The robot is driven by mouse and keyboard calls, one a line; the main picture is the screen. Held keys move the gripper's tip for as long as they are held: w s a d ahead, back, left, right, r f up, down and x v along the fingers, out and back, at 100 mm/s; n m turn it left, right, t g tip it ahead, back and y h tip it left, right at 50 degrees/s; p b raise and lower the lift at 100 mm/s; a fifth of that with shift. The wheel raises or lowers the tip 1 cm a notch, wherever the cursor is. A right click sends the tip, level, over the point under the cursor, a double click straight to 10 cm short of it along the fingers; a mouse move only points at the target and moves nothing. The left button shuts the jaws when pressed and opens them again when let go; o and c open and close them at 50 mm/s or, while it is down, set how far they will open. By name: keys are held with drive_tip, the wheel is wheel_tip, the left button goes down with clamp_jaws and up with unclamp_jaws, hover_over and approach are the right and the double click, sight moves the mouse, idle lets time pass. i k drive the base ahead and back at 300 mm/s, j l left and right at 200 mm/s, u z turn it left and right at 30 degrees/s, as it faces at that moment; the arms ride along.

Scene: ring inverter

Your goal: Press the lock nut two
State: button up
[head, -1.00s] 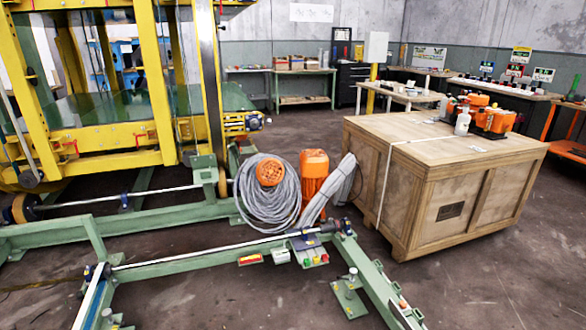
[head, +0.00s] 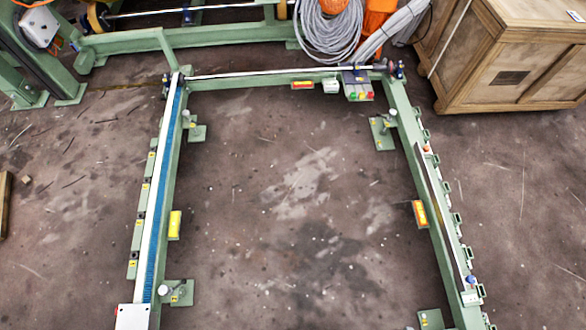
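No part is clearly marked as lock nut two. A green U-shaped frame lies on the floor, with a left rail (head: 166,170), a right rail (head: 428,190) and a back beam (head: 265,80). Green foot plates with small upright bolts stand inside the rails: back left (head: 197,133), back right (head: 383,138), front left (head: 183,298); a front right plate (head: 430,319) is cut by the lower edge. Any nuts on these bolts are too small to tell. My gripper is not in view.
A control box (head: 357,82) with coloured buttons sits on the back beam. A coil of grey cable (head: 327,38) lies behind it. A wooden crate (head: 505,60) stands at the back right. The floor inside the frame is clear.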

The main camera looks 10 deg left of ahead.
sight(184, 281)
drive_tip(key=k+l+u, duration=0.15)
drive_tip(key=k+u, duration=0.15)
drive_tip(key=k, duration=0.2)
drive_tip(key=k+u, duration=0.3)
drive_tip(key=k, duration=0.2)
